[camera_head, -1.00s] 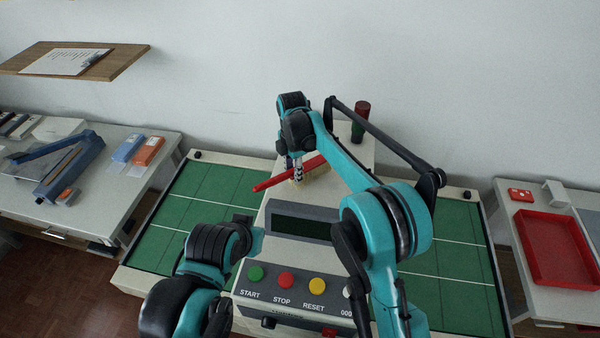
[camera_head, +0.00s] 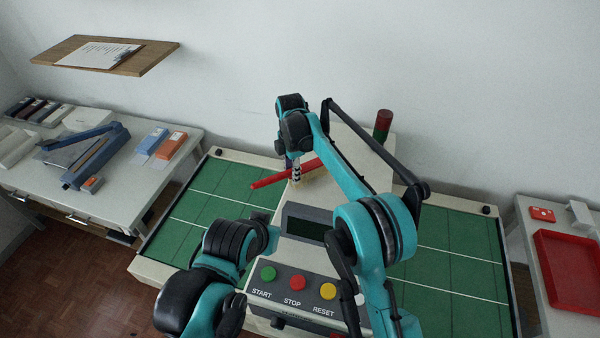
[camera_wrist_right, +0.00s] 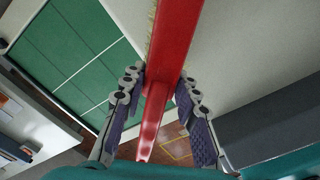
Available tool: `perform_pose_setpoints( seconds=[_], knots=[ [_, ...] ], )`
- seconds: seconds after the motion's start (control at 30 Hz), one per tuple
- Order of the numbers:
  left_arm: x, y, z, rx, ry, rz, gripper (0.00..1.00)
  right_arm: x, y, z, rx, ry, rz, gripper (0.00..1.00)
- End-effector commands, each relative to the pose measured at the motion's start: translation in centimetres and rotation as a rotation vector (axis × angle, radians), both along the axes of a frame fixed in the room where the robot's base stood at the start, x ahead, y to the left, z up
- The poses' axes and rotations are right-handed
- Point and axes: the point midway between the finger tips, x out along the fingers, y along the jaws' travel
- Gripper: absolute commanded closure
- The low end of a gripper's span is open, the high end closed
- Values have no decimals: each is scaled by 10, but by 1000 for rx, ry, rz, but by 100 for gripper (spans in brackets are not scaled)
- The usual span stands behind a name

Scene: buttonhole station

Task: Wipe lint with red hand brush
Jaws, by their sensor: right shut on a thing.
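The red hand brush (camera_head: 268,181) is in my right gripper (camera_head: 296,174), over the left edge of the beige machine top (camera_head: 365,160). Its handle points left over the green surface. Its pale bristles (camera_head: 313,177) show on the right, partly behind my arm; I cannot tell whether they touch the machine. In the right wrist view, the brush (camera_wrist_right: 178,40) runs between the two fingers of the right gripper (camera_wrist_right: 160,88), which is shut on it. I cannot make out any lint.
The machine has a dark display (camera_head: 305,226), coloured buttons (camera_head: 298,283) and a red-green lamp post (camera_head: 383,125). Green gridded surfaces (camera_head: 455,250) lie on both sides. A side table (camera_head: 110,195) with tools stands left; a red tray (camera_head: 568,275) stands right. A shelf (camera_head: 140,62) is on the wall.

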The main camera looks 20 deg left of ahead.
Motion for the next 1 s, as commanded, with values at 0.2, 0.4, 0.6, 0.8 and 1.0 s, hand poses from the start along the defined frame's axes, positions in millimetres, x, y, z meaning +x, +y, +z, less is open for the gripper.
perform_pose_setpoints(
  seconds=[0.2,0.4,0.6,0.8,1.0],
  knots=[
    [0,0,2,0,0,0,100,0,7,0,0,0,-1,97],
    [0,0,7,0,0,0,100,0,24,0,-1,-1,1,97],
    [0,0,11,0,0,0,100,0,38,-2,0,0,0,97],
    [0,0,7,0,0,0,100,-8,39,-2,1,1,1,97],
    [0,0,4,0,0,0,100,-15,37,-1,0,0,-1,97]
  ],
)
